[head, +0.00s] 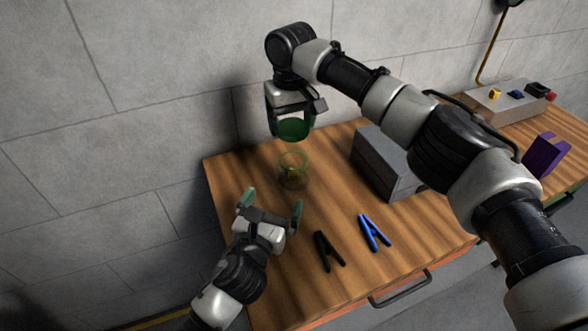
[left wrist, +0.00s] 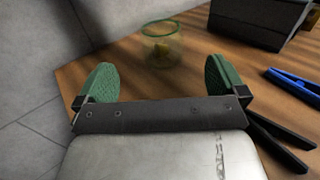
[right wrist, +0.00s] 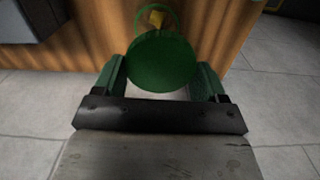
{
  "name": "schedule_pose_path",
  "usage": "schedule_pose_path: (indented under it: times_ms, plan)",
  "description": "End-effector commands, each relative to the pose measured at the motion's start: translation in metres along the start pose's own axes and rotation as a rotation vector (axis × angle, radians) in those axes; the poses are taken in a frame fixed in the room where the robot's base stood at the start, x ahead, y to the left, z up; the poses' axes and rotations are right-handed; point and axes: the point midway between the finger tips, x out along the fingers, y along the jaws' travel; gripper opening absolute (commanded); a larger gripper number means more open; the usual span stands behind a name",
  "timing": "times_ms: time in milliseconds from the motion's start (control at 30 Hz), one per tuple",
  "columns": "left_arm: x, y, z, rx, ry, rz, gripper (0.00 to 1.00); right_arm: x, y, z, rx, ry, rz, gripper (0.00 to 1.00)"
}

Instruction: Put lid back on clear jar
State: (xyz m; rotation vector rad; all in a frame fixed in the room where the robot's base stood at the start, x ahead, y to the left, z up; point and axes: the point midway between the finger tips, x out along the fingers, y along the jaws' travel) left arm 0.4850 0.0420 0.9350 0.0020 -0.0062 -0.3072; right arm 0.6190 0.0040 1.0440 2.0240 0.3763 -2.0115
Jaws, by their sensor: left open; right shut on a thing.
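The clear jar (head: 294,170) stands upright and uncovered on the wooden table near its left end, with something yellow inside. It also shows in the left wrist view (left wrist: 162,45) beyond the fingers, and partly in the right wrist view (right wrist: 153,17) behind the lid. My right gripper (head: 291,120) is shut on the round green lid (head: 293,130), holding it above the jar, apart from it. The lid fills the space between the fingers in the right wrist view (right wrist: 163,61). My left gripper (head: 270,203) is open and empty, in front of the jar and not touching it.
A black clamp (head: 328,252) and a blue clamp (head: 374,233) lie on the table (head: 330,200) right of my left gripper. A grey box (head: 385,165) stands right of the jar. A purple holder (head: 546,155) and a control box (head: 507,100) are farther right. A wall is behind.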

Motion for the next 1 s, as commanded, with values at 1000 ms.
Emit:
schedule_pose_path:
  times_ms: [1000]
  plan:
    - [0.120,0.001,0.000,-0.003,0.000,0.001,1.00,0.000,0.001,0.000,0.002,0.000,0.000,0.51]
